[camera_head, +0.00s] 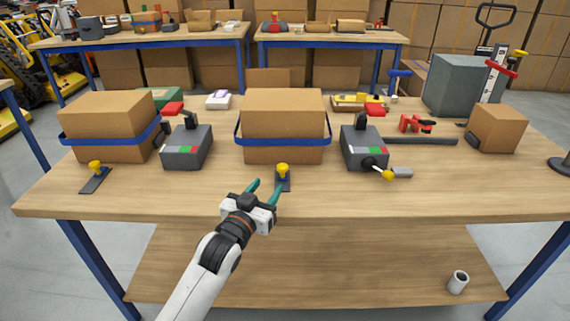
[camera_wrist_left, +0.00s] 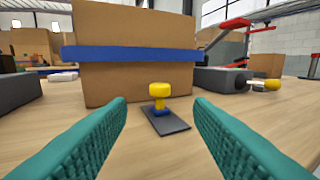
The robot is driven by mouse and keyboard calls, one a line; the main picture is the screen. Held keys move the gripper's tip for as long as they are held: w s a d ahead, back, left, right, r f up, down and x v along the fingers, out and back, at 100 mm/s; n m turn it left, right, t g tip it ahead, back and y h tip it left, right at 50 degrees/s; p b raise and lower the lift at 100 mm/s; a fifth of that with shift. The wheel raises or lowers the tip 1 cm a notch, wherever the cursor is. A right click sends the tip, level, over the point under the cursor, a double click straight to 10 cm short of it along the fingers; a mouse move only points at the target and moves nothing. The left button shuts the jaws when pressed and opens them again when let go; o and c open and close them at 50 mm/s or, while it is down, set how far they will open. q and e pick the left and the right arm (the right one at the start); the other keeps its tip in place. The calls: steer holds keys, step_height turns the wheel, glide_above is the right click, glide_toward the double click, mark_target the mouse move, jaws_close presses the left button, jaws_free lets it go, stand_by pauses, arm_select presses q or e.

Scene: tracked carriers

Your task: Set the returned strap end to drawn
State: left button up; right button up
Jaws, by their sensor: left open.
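My left gripper (camera_head: 266,192) is open, with teal fingers on either side of the line to a yellow knob (camera_head: 282,169). The knob stands on a dark flat plate (camera_head: 284,185) in front of the middle cardboard box (camera_head: 283,112). A blue strap (camera_head: 240,140) runs around that box. In the left wrist view the knob (camera_wrist_left: 159,91) and its plate (camera_wrist_left: 165,121) sit ahead, between and beyond the fingertips (camera_wrist_left: 160,106), not touched. The box (camera_wrist_left: 135,85) with its strap (camera_wrist_left: 130,54) stands behind. My right gripper is not in view.
A left strapped box (camera_head: 107,125) has its own yellow knob (camera_head: 95,166) in front. Grey devices with red and green marks stand at left (camera_head: 187,147) and right (camera_head: 364,147); the right one has a yellow-ended lever (camera_head: 387,174). The front of the workbench (camera_head: 420,195) is mostly clear.

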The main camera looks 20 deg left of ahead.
mark_target(280, 170)
arm_select(q)
steer(key=w, duration=0.6)
steer(key=w+d+b, duration=0.1)
steer(key=w, duration=0.3)
steer(key=shift+w+d, duration=0.1)
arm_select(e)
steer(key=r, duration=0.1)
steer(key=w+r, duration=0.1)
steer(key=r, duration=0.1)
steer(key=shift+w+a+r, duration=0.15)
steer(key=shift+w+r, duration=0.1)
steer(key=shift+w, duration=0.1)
arm_select(q)
jaws_close()
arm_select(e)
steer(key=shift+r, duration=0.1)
